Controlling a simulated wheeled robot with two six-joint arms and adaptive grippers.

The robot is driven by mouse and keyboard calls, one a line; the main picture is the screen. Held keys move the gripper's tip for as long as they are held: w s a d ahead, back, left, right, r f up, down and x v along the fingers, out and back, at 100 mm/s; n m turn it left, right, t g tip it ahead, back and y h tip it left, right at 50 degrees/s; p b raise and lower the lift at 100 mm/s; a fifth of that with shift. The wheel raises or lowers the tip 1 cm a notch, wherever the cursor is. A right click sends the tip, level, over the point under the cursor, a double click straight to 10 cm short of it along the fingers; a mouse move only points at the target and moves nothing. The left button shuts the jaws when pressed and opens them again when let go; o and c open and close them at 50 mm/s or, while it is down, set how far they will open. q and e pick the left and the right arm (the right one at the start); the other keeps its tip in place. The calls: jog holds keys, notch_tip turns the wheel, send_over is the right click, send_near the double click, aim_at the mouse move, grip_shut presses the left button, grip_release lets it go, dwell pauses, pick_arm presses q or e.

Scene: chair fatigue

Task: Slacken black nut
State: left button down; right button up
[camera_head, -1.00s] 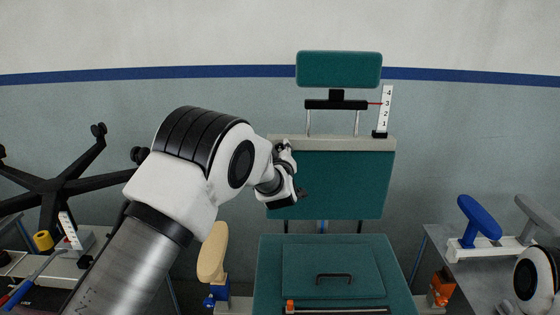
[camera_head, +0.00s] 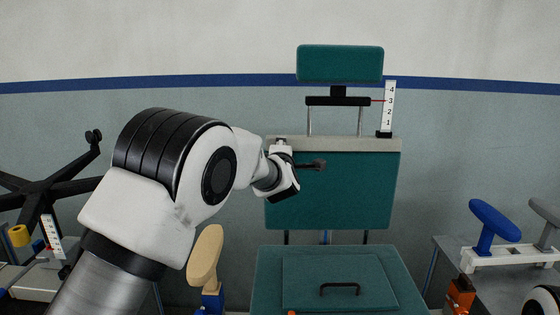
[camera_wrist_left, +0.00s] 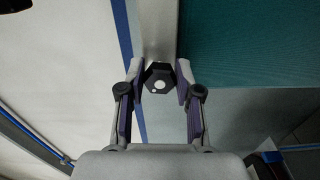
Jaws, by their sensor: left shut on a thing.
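The black nut (camera_wrist_left: 160,75) is a dark hexagon with a pale centre, on the grey bar (camera_wrist_left: 155,35) of the chair back. In the left wrist view my left gripper (camera_wrist_left: 160,79) has one finger on each side of it and is shut on it. In the head view my left gripper (camera_head: 281,147) is at the left end of the grey top bar, beside the teal backrest (camera_head: 345,190); the nut is mostly hidden there. My right gripper is not in view.
A teal headrest (camera_head: 340,63) stands above, with a white number scale (camera_head: 389,105) and red pointer beside it. The teal seat (camera_head: 270,285) is below. A tan armrest (camera_head: 206,255) stands left, a blue armrest (camera_head: 495,220) right. A black chair base (camera_head: 40,193) is far left.

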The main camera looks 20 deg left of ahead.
pick_arm(q)
jog(key=shift+r+n+b, duration=0.25)
jog(key=shift+n+b, duration=0.4)
jog(key=shift+n, duration=0.05)
jog(key=c, duration=1.1)
grip_release()
jog(key=shift+c, duration=0.2)
jog(key=o, duration=0.4)
jog(key=shift+w+f, duration=0.1)
jog(key=shift+w, duration=0.05)
jog(key=shift+c, duration=0.2)
jog(key=v, duration=1.2)
